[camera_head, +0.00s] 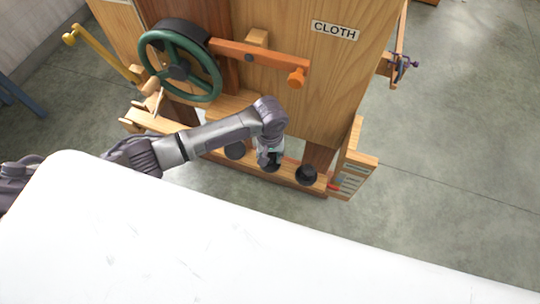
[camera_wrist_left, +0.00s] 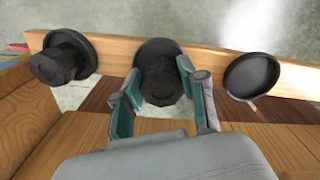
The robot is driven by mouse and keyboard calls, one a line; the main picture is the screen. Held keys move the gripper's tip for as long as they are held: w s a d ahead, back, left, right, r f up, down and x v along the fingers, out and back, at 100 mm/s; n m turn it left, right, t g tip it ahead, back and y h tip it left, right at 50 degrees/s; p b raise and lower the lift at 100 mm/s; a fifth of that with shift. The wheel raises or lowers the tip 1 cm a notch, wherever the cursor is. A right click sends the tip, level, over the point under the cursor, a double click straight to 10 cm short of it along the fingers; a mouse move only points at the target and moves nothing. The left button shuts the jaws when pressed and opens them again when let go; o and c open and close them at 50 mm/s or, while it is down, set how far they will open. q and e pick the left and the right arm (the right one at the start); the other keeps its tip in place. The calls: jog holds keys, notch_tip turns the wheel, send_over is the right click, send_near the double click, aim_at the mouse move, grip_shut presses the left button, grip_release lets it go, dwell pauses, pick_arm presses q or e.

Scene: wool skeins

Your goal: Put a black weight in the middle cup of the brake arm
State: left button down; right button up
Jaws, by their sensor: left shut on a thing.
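The brake arm is a pale wooden bar (camera_head: 289,177) low along the front of the wooden machine, with three dark round cups; it also crosses the left wrist view (camera_wrist_left: 212,60). My left gripper (camera_head: 269,160) is over the middle cup (camera_wrist_left: 158,47). Its fingers are shut on a black weight (camera_wrist_left: 160,88), one on each side. The weight is at the middle cup; I cannot tell whether it rests on its bottom. In the head view, another black weight (camera_head: 306,173) sits in the right cup, and the left cup (camera_head: 235,151) looks empty. My right gripper is not in view.
A white surface (camera_head: 200,235) fills the front. Above the bar are a green handwheel (camera_head: 217,82), an orange lever (camera_head: 262,54) and a panel marked CLOTH (camera_head: 335,31). A small wooden board with labels (camera_head: 355,165) stands at the bar's right end.

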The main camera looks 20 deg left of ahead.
aim_at(270, 157)
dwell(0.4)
pick_arm(q)
jog(key=shift+f, duration=0.4)
jog(key=c, duration=0.6)
grip_release()
jog(key=shift+o, duration=0.2)
notch_tip(270, 157, up, 12)
jog(key=shift+d, duration=0.1)
